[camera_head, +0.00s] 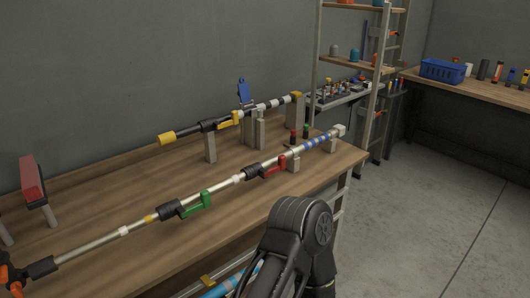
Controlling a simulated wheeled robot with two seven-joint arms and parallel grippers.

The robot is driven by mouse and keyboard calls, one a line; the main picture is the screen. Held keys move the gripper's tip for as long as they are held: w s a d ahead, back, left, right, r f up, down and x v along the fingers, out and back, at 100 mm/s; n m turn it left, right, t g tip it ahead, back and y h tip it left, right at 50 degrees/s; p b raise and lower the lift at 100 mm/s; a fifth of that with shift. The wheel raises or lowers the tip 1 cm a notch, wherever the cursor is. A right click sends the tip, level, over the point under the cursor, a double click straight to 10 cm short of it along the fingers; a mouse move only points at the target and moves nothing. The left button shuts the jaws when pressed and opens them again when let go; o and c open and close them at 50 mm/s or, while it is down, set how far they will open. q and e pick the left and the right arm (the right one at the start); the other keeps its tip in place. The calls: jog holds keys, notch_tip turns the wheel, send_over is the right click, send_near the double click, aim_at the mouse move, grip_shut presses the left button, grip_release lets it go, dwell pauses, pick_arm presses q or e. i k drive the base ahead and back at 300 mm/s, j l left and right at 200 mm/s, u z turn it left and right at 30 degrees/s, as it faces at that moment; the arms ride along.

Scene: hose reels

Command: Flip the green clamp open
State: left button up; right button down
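The green clamp (196,204) is a lever on a black collar (172,209) around the long pale pole (100,240), which runs diagonally along the front of the workbench. The green lever extends right from the collar, roughly along the pole and slightly below it. The picture is too small to tell how firmly it is seated. A red clamp (272,170) sits further right on the same pole. Neither gripper's fingers are in view. A dark arm link of mine rises at the bottom centre, right of the green clamp and apart from it.
The pole rests on a block (293,159) on the wooden bench (120,203). Behind it a second pole (190,132) carries a yellow clamp (229,119) on blocks. A red block (32,180) stands at left. A shelf rack (350,65) stands behind; the floor at right is clear.

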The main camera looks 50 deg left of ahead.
aim_at(205, 203)
jog(key=i+u, duration=0.3)
jog(key=i, duration=0.55)
jog(key=i+l+u, duration=0.1)
jog(key=i+u, duration=0.15)
jog(key=i, duration=0.6)
jog(key=u, duration=4.2)
